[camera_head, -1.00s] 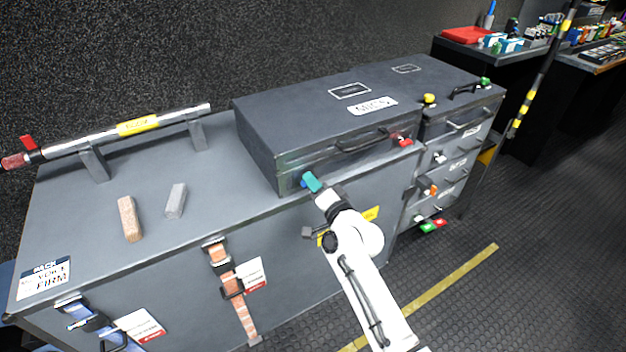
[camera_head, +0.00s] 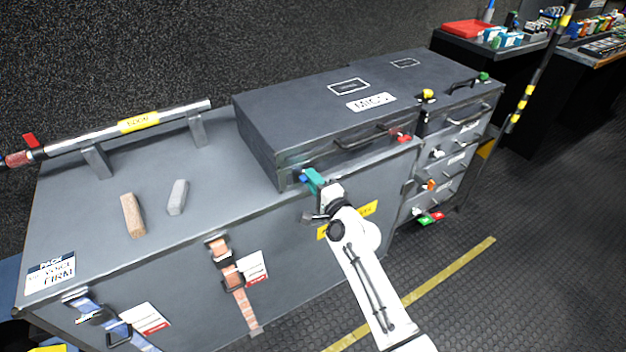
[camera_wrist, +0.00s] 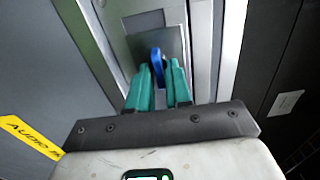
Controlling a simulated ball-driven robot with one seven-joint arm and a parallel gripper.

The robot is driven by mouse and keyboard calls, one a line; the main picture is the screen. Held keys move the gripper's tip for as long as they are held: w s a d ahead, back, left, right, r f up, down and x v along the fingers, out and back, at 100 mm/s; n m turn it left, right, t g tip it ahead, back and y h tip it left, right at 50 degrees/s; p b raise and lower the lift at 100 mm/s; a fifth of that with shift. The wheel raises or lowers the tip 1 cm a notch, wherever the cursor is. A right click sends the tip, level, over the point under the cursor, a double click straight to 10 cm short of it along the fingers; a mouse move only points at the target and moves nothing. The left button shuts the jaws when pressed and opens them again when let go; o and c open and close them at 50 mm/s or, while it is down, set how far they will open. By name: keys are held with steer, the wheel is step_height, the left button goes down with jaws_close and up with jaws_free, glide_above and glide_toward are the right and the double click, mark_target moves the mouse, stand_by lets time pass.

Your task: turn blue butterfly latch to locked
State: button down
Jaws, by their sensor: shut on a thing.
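The blue butterfly latch (camera_wrist: 157,66) shows in the wrist view as a rounded blue wing on a grey metal plate (camera_wrist: 150,22). My gripper (camera_wrist: 163,78) has its teal fingers on either side of the wing, shut on it. In the head view my gripper (camera_head: 313,181) is at the lower left front corner of the dark MICS case (camera_head: 320,115). Only a bit of the blue latch (camera_head: 303,178) shows there beside the teal fingers. The lower part of the wing is hidden between the fingers.
A red latch (camera_head: 402,137) is at the right of the case front, past a dark handle (camera_head: 362,142). A brown block (camera_head: 132,215) and a grey block (camera_head: 178,197) lie on the counter. Orange straps (camera_head: 227,265) hang on the front. The floor at right is open.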

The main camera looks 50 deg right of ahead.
steer(key=c, duration=1.2)
jaws_free()
steer(key=shift+c, duration=0.2)
steer(key=v, duration=1)
steer(key=shift+s, duration=0.4)
